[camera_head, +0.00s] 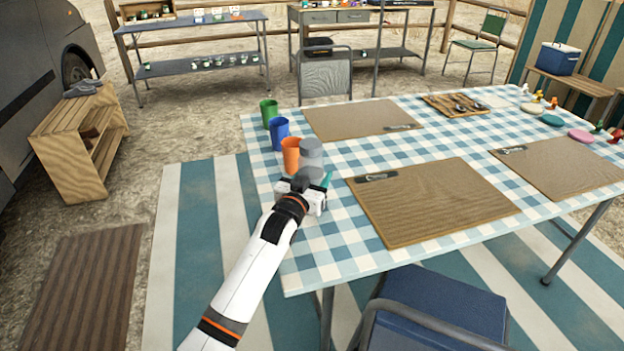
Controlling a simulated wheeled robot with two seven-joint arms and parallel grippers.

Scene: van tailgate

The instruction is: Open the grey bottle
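The grey bottle (312,153) shows as a plain grey upright cylinder near the left edge of the checked table, just right of an orange cup (291,155). Its lower part is hidden by my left gripper, and I cannot make out a cap. My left gripper (311,182) is right at the bottle's lower part in the picture. Its fingers are too small and covered to tell whether they are open or shut on the bottle. A small teal piece (327,180) shows beside it. My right gripper is not in view.
A blue cup (280,133) and a green cup (269,113) stand behind the orange one. Brown placemats (430,200) with cutlery lie to the right. A blue chair (435,305) stands at the near edge. Checked cloth is bare between gripper and near placemat.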

